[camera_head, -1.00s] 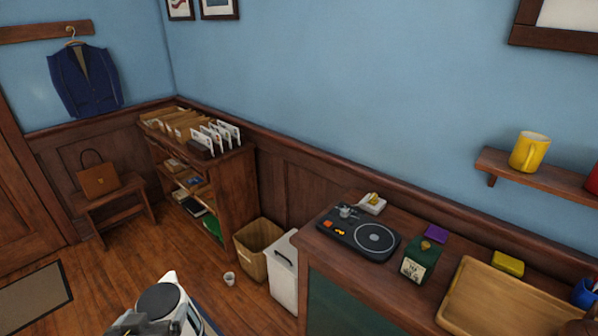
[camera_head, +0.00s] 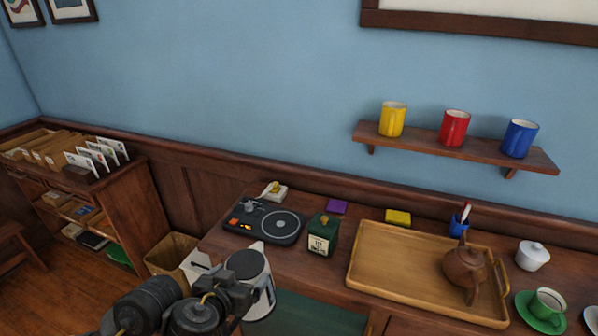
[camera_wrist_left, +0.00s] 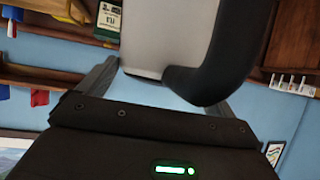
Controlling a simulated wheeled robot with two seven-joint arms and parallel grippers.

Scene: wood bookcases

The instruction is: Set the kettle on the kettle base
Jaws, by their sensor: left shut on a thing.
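The kettle (camera_head: 262,290) has a pale grey body, a dark flat lid and a white spout. My left gripper (camera_head: 232,296) is shut on its handle, low in the head view. In the left wrist view the grey body (camera_wrist_left: 150,35) and black handle (camera_wrist_left: 215,55) show between the fingers of that gripper (camera_wrist_left: 165,82). The kettle base (camera_head: 264,222) is a black unit with a round disc and orange buttons, at the left end of the counter. The kettle appears in front of it and apart from it. My right gripper is not in view.
A green tea tin (camera_head: 321,238) stands just right of the base. A small white dish (camera_head: 274,193) is behind it. A wooden tray (camera_head: 370,282) with a brown teapot (camera_head: 464,268) fills the counter further right. A bin (camera_head: 170,252) stands left of the counter.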

